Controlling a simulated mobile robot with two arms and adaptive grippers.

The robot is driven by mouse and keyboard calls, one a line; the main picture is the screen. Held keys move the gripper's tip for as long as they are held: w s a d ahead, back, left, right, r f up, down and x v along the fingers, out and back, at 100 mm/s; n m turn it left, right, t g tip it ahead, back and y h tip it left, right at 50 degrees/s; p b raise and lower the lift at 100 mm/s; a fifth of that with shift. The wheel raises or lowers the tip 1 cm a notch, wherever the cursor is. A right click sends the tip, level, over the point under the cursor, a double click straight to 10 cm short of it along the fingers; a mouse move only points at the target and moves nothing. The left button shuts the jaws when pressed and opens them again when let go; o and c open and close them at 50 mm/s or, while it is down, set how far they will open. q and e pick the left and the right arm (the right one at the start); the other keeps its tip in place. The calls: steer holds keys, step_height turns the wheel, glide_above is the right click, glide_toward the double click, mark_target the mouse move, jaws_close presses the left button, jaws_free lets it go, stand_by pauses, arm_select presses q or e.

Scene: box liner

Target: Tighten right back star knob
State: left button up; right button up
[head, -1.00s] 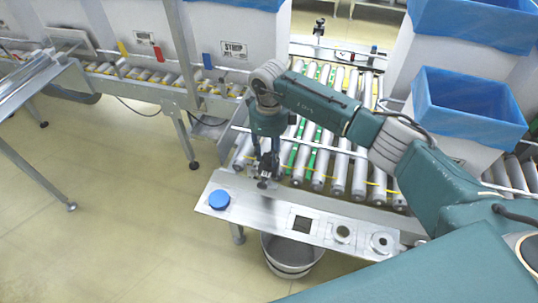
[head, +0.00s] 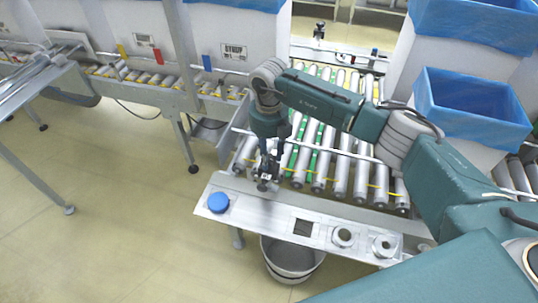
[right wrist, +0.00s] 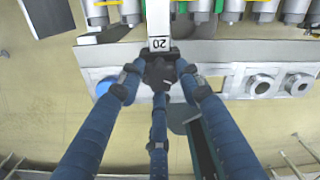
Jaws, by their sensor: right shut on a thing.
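The dark star knob (right wrist: 159,73) sits at the back edge of a metal panel, below a metal bar marked "20" in the right wrist view. My right gripper (right wrist: 158,84) is shut on it, with its blue fingers around it. In the head view my right gripper (head: 266,176) points down at the back left part of the metal panel (head: 268,213). The knob is mostly hidden by the fingers there. My left gripper is not in view.
A blue round cap (head: 218,202) is at the panel's left end. Round fittings (head: 343,236) are at its right. A grey bucket (head: 292,259) stands under it. Rollers (head: 340,178) lie behind. A blue-lined box (head: 468,112) stands at the right.

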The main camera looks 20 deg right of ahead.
mark_target(270, 157)
steer(key=m, duration=0.6)
steer(key=shift+w+r+m, duration=0.2)
steer(key=shift+m, duration=0.1)
steer(key=m+p, duration=0.1)
steer(key=m, duration=0.5)
steer(key=shift+d, duration=0.1)
steer(key=shift+m, duration=0.4)
steer(key=o, duration=1.1)
steer(key=shift+o, duration=0.3)
steer(key=shift+s, duration=0.1)
steer(key=shift+f, duration=0.1)
step_height(270, 157, up, 12)
